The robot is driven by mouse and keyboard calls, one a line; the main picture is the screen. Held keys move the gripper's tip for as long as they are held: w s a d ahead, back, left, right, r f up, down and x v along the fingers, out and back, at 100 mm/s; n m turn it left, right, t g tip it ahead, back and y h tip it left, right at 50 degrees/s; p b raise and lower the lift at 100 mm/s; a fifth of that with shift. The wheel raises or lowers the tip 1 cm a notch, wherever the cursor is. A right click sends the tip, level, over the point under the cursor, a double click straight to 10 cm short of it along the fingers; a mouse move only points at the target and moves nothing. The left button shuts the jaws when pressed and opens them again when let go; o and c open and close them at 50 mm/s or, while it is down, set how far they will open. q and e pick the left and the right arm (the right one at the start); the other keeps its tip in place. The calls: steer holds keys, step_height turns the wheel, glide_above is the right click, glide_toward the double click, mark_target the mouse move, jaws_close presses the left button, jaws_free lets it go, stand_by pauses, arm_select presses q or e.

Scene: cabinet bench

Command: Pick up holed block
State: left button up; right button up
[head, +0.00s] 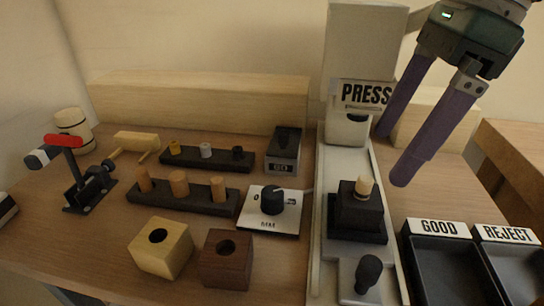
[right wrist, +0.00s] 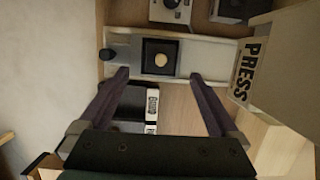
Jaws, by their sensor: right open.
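Two holed blocks stand side by side at the front of the bench in the head view: a pale wood block (head: 160,248) and a dark brown block (head: 226,260), each with a round hole on top. A dark block (head: 357,207) with a pale peg (head: 364,186) in its top sits on the press track; it also shows in the right wrist view (right wrist: 148,65). My left gripper is out of view.
The PRESS housing (head: 367,40) stands at the back of the track (head: 330,160). GOOD (head: 440,255) and REJECT (head: 508,262) trays lie at right. A dial gauge (head: 272,205), peg racks (head: 182,196) and a red-handled clamp (head: 85,185) occupy the left side.

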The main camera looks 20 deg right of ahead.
mark_target(366, 190)
steer(key=x, duration=0.8)
steer(key=shift+d+f, duration=0.1)
steer(key=shift+f, duration=0.3)
jaws_close()
stand_by(0.3)
steer(key=shift+r, duration=0.2)
